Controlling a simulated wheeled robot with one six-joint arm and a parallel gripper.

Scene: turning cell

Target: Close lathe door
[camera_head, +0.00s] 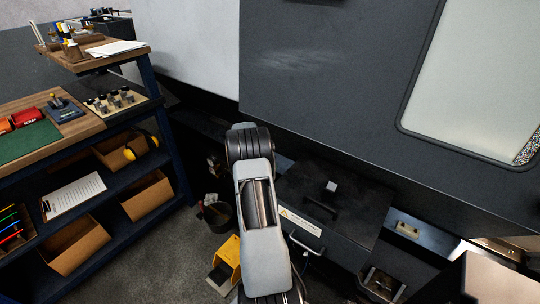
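The lathe door appears to be the large dark grey panel (320,100) filling the upper right, with a pale, round-cornered window (465,85) at its right. Its left edge stands upright beside a light grey housing panel (185,45). A small dark part shows at the top edge; I cannot tell if it is a handle. The door's top and right side are out of frame, so I cannot tell how far open it is. My grey arm rises in front of the lathe at lower centre, left of the window. My gripper is not visible.
A dark lidded box (335,205) with a handle and warning label sits below the panel. A wood-topped shelf unit (65,95) with tools and bins stands at left. A yellow item (226,262) and a dark bucket (218,215) stand beside my arm. Grey floor shows between.

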